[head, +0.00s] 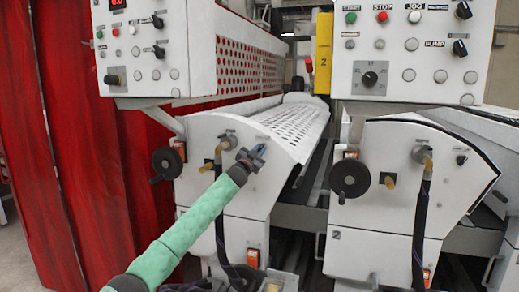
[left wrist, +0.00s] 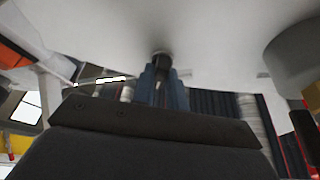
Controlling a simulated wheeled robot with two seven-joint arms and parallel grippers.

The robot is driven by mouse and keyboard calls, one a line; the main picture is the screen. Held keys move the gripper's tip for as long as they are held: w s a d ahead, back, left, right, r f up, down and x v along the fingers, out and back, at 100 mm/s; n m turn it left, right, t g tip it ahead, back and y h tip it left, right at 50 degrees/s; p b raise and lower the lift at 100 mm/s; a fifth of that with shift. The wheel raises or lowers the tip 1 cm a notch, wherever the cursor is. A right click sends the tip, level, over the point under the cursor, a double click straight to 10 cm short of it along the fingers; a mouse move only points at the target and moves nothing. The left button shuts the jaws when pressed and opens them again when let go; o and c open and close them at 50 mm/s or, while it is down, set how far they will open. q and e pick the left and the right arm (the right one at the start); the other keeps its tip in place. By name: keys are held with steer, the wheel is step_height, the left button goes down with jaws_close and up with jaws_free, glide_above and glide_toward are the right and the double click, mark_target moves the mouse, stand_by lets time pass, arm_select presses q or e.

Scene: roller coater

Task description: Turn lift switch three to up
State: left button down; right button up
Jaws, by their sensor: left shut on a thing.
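My left gripper (head: 259,152) is at the sloped front of the left white machine unit (head: 205,127), at its upper right. In the left wrist view its blue fingers (left wrist: 162,85) are shut on a small dark switch knob (left wrist: 160,60) that sticks out of a white panel. I take this knob to be lift switch three; its label is not readable. In the head view the gripper hides the knob, so which way it is turned cannot be told. My right gripper is not in view.
A black handwheel (head: 166,163) and a hose fitting (head: 228,141) are left of the gripper. The right unit (head: 385,205) carries a similar black knob (head: 461,160). Control panels with buttons (head: 415,45) hang above. A red curtain (head: 75,150) stands at the left.

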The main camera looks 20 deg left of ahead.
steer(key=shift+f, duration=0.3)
arm_select(q)
steer(key=c, duration=1.4)
jaws_free()
steer(key=shift+c, duration=0.2)
steer(key=shift+s+f, duration=0.1)
